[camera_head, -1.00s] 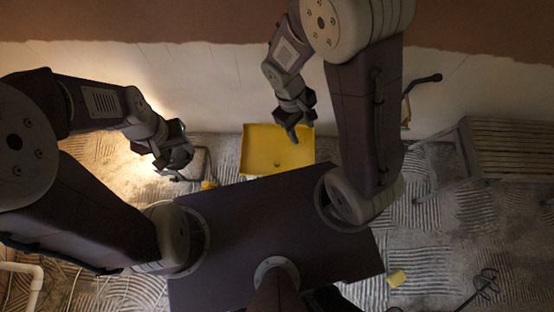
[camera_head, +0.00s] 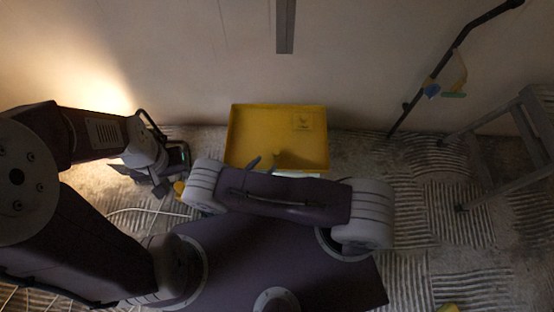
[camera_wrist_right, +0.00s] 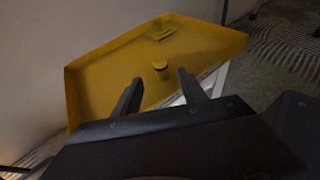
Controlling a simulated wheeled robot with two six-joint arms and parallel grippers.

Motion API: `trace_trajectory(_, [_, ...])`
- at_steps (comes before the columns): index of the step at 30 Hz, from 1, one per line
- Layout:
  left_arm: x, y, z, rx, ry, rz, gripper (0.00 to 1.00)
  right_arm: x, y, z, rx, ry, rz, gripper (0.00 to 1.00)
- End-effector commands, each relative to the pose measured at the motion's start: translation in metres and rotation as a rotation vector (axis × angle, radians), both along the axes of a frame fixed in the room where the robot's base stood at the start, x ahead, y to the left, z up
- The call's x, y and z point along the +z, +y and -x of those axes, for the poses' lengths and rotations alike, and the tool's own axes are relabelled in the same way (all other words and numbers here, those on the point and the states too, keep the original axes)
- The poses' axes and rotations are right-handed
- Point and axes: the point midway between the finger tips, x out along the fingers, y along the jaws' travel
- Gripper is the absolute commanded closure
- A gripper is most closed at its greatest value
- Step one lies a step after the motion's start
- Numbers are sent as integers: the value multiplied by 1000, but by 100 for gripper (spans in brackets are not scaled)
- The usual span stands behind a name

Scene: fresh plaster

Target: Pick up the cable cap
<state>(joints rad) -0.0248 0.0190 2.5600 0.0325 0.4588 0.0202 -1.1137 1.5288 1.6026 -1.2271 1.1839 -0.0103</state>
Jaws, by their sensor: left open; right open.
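My left gripper (camera_head: 165,178) is near the floor left of the tray and holds nothing that I can see.
A flat rectangular piece (camera_head: 303,122) lies in the tray's far right corner. A dark pole (camera_head: 440,68) leans on the wall at right, beside a grey stand (camera_head: 525,130). A pale cable (camera_head: 140,211) lies on the ridged floor at left.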

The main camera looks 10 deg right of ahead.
Motion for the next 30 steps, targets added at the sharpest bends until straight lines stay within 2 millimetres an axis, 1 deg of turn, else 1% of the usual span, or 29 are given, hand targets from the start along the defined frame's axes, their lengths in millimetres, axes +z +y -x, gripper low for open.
trace_trajectory(1, [0,0,0,0,-1,0,50,0,-2,-1,-2,0,0,50])
trace_trajectory(7, [-17,0,0,0,0,0,50,-14,-23,-20,-8,1,1,50])
trace_trajectory(13, [-21,0,0,0,0,0,50,-16,-29,-26,-7,1,-2,50])
trace_trajectory(18, [-49,0,0,0,0,0,50,-37,-49,-44,-10,2,-1,50])
trace_trajectory(21, [-52,0,0,0,0,0,50,-38,-58,-53,-10,1,-2,50])
trace_trajectory(23, [-53,0,0,0,0,0,50,-38,-60,-56,-8,1,-3,50])
trace_trajectory(29, [-51,0,0,0,0,0,50,-36,-60,-57,-7,2,-2,50])
trace_trajectory(30, [-51,0,0,0,0,0,50,-36,-60,-57,-7,2,-2,59])
